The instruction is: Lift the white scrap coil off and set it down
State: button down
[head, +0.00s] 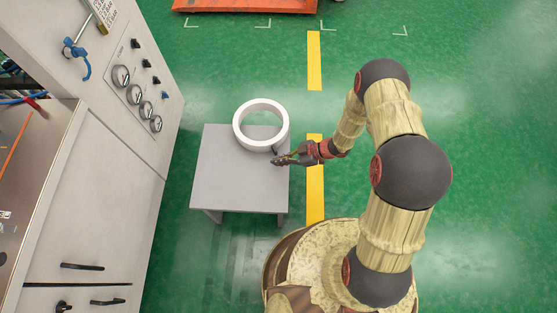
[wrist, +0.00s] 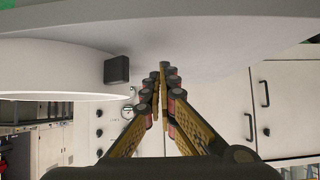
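The white scrap coil (head: 243,137) is a thick ring on a small grey table (head: 222,180), towards the table's far right corner. My gripper (head: 276,161) is just off the coil's near right side, low over the table, apart from the coil as far as I can tell. In the wrist view the coil (wrist: 50,70) fills the left side, with a small dark block (wrist: 117,69) at its outer face. The fingertips of my gripper (wrist: 161,72) meet ahead with nothing seen between them. The coil's underside is hidden in the head view.
A grey machine cabinet (head: 105,180) with gauges and handles stands left of the table. An orange platform (head: 245,5) lies at the far edge. The green floor (head: 480,120) is open to the right, and the table's near left part is bare.

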jog(key=c, duration=2.5)
grip_release()
jog(key=shift+f, duration=0.1)
jog(key=o, duration=0.4)
jog(key=shift+c, duration=0.2)
jog(key=shift+o, duration=0.3)
jog(key=w+v, duration=0.1)
jog(key=v, duration=1.1)
jog(key=shift+s, duration=0.5)
